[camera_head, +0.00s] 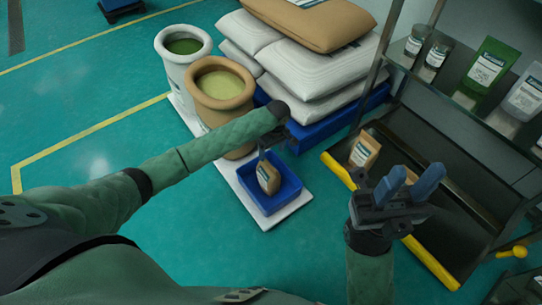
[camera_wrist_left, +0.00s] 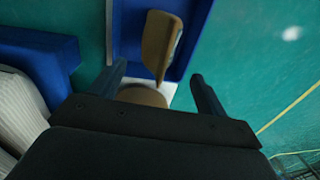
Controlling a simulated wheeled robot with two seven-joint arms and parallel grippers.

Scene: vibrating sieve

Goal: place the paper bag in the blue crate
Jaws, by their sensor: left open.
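The blue crate (camera_head: 287,193) stands on a white board on the floor. A brown paper bag (camera_head: 268,178) with a pale label is inside it, standing at a tilt. My left gripper (camera_head: 272,148) is above the crate, open and apart from the bag; its fingers are hard to make out in the head view. In the left wrist view its fingers (camera_wrist_left: 160,88) are spread, with the bag (camera_wrist_left: 158,42) beyond them inside the crate (camera_wrist_left: 192,30). My right gripper (camera_head: 410,183) has its blue fingers apart and empty, in front of the rack.
Another brown paper bag (camera_head: 364,150) stands on the dark rack with the yellow edge bar (camera_head: 338,170). A brown tub (camera_head: 221,88) and a white tub (camera_head: 183,52) stand behind my left arm. Sacks (camera_head: 318,72) are stacked on a blue pallet.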

